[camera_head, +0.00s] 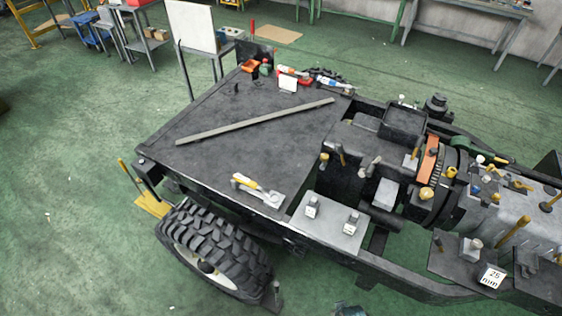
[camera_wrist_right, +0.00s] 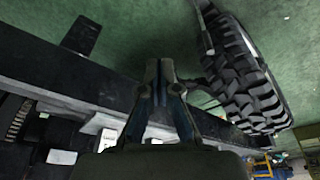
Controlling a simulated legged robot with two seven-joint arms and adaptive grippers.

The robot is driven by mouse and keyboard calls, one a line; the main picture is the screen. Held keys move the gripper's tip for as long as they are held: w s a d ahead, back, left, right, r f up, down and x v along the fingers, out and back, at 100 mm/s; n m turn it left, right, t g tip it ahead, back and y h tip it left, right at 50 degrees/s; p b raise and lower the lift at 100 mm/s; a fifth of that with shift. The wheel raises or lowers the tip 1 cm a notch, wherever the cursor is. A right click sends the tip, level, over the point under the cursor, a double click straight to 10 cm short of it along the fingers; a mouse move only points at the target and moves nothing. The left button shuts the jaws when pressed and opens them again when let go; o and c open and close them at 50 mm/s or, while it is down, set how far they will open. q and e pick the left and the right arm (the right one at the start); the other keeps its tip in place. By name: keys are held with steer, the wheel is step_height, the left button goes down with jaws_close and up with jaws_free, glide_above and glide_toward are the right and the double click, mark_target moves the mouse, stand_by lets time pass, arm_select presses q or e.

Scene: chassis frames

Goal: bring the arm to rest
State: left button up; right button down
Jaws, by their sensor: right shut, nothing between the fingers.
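My right gripper (camera_wrist_right: 160,66) shows in the right wrist view. Its two dark fingers come together at the tips, with nothing between them. It is near the dark chassis frame (camera_wrist_right: 95,88), which crosses behind it, and the tyre is to its right. I cannot tell the gap to the frame. In the head view neither gripper can be clearly made out. A small dark shape at the bottom edge there is cut off, and I cannot tell what it is. My left gripper is not in view.
The chassis carries a flat dark deck (camera_head: 240,125) with a long bar (camera_head: 255,121) and a yellow-handled wrench (camera_head: 257,190). A big tyre (camera_head: 215,247) stands at its near side, also in the wrist view (camera_wrist_right: 245,80).

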steer(key=s+f+g+b, duration=0.1)
steer(key=s+f, duration=0.2)
steer(key=f, duration=0.7)
steer(key=s+f, duration=0.3)
steer(key=f, duration=0.6)
steer(key=s+d+f+g+b, duration=0.1)
steer(key=s+d+f, duration=0.2)
steer(key=s+f, duration=1)
steer(key=shift+s+d+f, duration=0.3)
steer(key=shift+s+f, duration=0.05)
steer(key=shift+s, duration=0.7)
